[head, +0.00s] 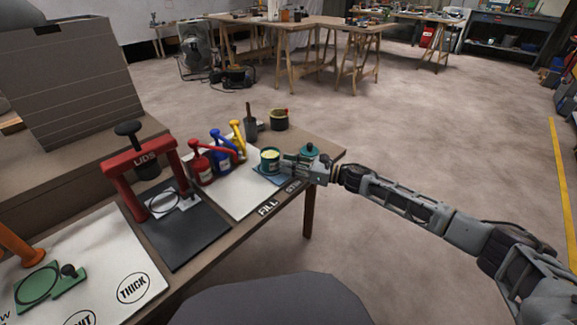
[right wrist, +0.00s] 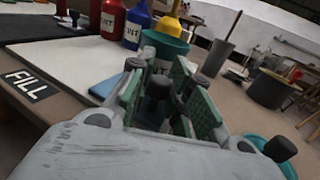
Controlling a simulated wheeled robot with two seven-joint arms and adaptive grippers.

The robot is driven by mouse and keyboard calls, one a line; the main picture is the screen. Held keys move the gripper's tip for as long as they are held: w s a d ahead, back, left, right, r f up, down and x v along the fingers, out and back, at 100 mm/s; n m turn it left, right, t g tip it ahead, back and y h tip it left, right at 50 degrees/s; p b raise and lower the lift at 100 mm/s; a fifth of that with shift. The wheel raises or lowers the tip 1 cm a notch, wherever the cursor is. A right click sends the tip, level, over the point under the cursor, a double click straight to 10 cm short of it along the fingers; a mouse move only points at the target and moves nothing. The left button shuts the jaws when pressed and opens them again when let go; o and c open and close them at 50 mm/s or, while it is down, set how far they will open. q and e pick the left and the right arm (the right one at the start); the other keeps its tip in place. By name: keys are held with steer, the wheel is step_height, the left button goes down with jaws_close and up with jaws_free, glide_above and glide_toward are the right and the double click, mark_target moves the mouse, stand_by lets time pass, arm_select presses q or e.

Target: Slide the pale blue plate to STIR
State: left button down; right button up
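The pale blue plate (head: 262,173) lies on the white mat near the table's right end, with a teal tub (head: 270,158) of pale contents on it. Its edge also shows in the right wrist view (right wrist: 106,87). My right gripper (head: 291,166) is low beside the tub. In the right wrist view its green-padded fingers (right wrist: 172,95) stand apart around a dark knob (right wrist: 158,88), with gaps showing beside it. The STIR label (head: 293,186) is partly hidden by my gripper; the FILL label (head: 268,208) is left of it. My left gripper is out of view.
Red (head: 200,165), blue (head: 222,152) and yellow (head: 238,138) pump bottles stand behind the plate. A teal lid (head: 309,151) with a knob lies beyond my gripper. A red LIDS press (head: 140,160) stands left. A dark pot (head: 279,120) is at the back edge.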

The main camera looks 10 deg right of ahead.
steer(key=o, duration=0.4)
steer(key=shift+w+d, duration=0.25)
steer(key=shift+d, duration=0.1)
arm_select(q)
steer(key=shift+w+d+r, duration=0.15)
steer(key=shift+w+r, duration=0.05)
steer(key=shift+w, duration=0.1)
arm_select(e)
steer(key=shift+o, duration=0.2)
steer(key=shift+s+a, duration=0.1)
steer(key=shift+v, duration=1.1)
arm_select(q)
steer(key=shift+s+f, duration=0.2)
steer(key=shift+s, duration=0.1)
arm_select(e)
steer(key=v, duration=1)
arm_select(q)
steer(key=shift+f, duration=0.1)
